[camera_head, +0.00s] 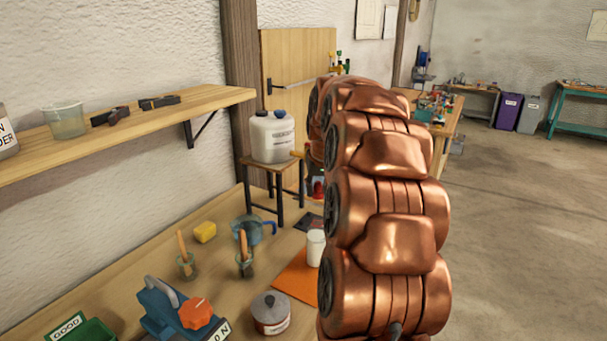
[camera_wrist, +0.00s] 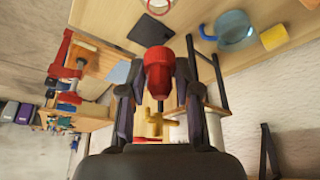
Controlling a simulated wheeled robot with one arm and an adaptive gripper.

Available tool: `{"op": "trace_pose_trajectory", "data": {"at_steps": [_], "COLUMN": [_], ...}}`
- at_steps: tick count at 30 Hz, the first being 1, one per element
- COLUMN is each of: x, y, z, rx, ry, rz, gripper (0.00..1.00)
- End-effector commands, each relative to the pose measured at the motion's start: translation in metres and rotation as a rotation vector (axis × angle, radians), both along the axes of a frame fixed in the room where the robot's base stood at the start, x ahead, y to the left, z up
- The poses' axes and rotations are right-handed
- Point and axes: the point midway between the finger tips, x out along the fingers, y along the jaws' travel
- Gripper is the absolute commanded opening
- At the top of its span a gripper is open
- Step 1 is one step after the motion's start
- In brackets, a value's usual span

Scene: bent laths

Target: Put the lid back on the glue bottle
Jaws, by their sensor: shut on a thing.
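In the wrist view my gripper (camera_wrist: 157,84) is shut on a red ribbed piece with a narrower end, which looks like the lid (camera_wrist: 158,68). A dark stem and a yellow piece (camera_wrist: 153,127) show below it; I cannot tell whether they join it. In the head view a white bottle (camera_head: 315,248), likely the glue bottle, stands upright on an orange mat (camera_head: 297,277), partly hidden by my arm.
On the bench stand a lidded grey pot (camera_head: 270,314), two brush jars (camera_head: 186,262), a blue jug (camera_head: 247,231), a yellow sponge (camera_head: 205,232) and a blue tool with an orange knob (camera_head: 196,313). A white canister (camera_head: 272,137) stands on a stool behind. A shelf (camera_head: 130,135) juts from the left wall.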

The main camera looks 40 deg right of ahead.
Motion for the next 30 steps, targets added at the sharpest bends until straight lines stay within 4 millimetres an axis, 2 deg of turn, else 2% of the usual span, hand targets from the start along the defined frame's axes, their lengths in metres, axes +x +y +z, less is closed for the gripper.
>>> {"op": "trace_pose_trajectory", "data": {"at_steps": [11,30], "x": [0.0,-0.001], "y": [0.001,-0.001], "z": [-0.012,-0.061], "rx": [0.002,0.002], "ry": [0.003,0.001], "rz": [0.002,-0.002], "gripper": [0.2,0.2]}}
